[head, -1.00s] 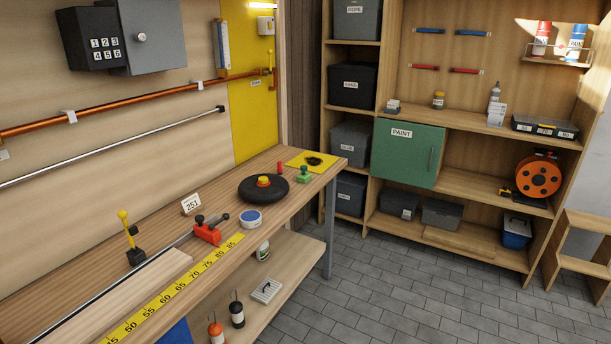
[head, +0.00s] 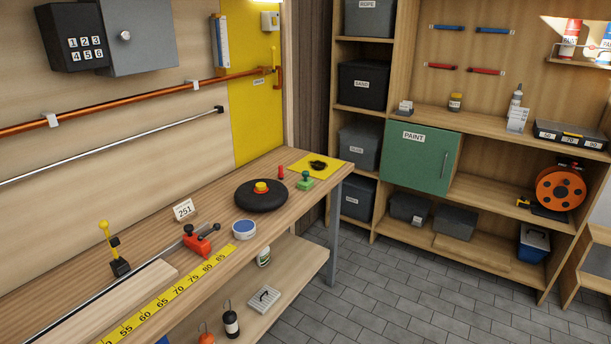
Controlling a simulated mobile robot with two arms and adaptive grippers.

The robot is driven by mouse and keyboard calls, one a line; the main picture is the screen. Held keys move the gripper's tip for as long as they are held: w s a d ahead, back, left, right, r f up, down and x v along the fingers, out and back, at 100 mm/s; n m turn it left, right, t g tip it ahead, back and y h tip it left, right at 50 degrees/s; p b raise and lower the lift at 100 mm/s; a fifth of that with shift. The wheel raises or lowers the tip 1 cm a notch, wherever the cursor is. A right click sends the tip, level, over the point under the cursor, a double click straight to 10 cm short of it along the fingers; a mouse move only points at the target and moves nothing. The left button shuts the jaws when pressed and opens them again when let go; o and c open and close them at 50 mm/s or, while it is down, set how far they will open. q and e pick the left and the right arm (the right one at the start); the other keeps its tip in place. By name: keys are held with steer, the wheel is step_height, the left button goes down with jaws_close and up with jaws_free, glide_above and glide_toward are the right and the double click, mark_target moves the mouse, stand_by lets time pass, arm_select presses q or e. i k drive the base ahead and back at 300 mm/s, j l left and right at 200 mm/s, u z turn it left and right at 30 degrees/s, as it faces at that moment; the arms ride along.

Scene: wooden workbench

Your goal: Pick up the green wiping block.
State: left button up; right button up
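The green wiping block (head: 305,181) sits on the workbench (head: 215,262) near its far right end. It has a knob-like grip on top. It stands just in front of a yellow sheet with a dark smudge (head: 318,166), to the right of a black round disc with a red and yellow knob (head: 261,195). Nothing covers the block. Neither of my grippers shows in the head view.
A small red object (head: 281,173) stands left of the block. The grey tiled floor (head: 400,300) right of the bench is clear.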

mark_target(306, 183)
steer(key=i+l+u, duration=0.1)
steer(key=i+l, duration=0.15)
steer(key=i+l+u, duration=0.1)
steer(key=i+l, duration=0.45)
steer(key=l, duration=0.25)
steer(key=i+l+u, duration=0.25)
steer(key=i+l, duration=0.2)
steer(key=l, duration=0.3)
steer(key=i+l+u, duration=0.1)
steer(key=l, duration=0.3)
steer(key=i, duration=0.1)
